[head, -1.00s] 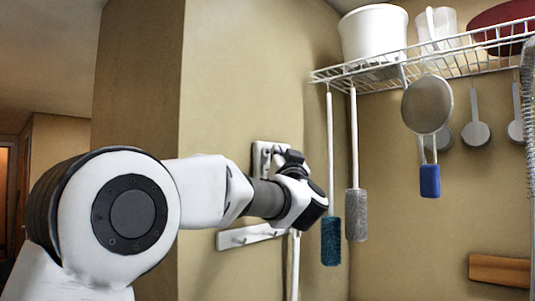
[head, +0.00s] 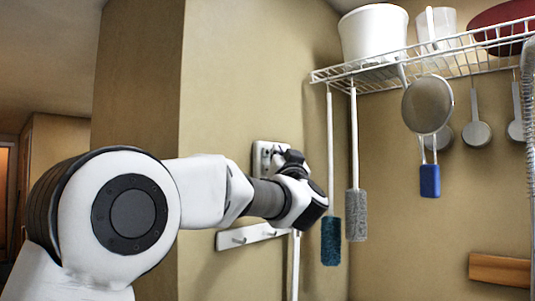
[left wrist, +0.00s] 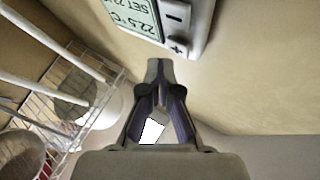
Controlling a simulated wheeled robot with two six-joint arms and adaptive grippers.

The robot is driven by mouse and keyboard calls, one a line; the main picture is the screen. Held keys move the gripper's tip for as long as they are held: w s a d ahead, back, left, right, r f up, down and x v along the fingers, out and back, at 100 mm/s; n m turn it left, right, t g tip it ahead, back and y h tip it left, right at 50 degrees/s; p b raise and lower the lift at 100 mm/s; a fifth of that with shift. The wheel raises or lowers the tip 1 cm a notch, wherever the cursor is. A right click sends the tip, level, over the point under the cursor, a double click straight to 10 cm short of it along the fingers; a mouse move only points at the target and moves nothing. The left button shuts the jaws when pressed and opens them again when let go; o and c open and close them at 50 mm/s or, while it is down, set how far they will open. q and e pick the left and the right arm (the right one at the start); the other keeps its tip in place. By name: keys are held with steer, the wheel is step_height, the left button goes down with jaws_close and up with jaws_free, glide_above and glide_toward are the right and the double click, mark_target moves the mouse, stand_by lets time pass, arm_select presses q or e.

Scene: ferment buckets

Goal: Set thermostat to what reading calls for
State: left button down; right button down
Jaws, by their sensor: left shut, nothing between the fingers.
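The thermostat is a white wall unit (head: 265,152) in the head view, partly hidden behind my left gripper (head: 312,205). In the left wrist view the thermostat (left wrist: 203,25) appears upside down at the top. Its pale green display (left wrist: 135,14) seems to read 22.5 °C, with a SET line starting 22 that is cut off by the frame. A minus button (left wrist: 178,15) and a plus button (left wrist: 178,46) sit beside the display. My left gripper (left wrist: 160,64) is shut and empty, its tips just short of the plus button in the picture; contact is not visible. My right gripper is out of view.
A wire shelf (head: 385,70) with a white bucket (head: 373,33) is at upper right. Brushes (head: 331,240) and a strainer (head: 427,104) hang from it close to my left gripper's right side. A white peg rail (head: 250,236) is on the wall below the thermostat.

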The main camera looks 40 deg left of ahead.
arm_select(q)
steer(key=shift+a, duration=0.1)
steer(key=shift+a, duration=0.35)
steer(key=shift+a, duration=0.35)
stand_by(0.9)
steer(key=shift+d+p, duration=0.35)
steer(key=shift+d, duration=0.5)
steer(key=d, duration=0.5)
steer(key=shift+s+p, duration=0.25)
steer(key=shift+p, duration=0.15)
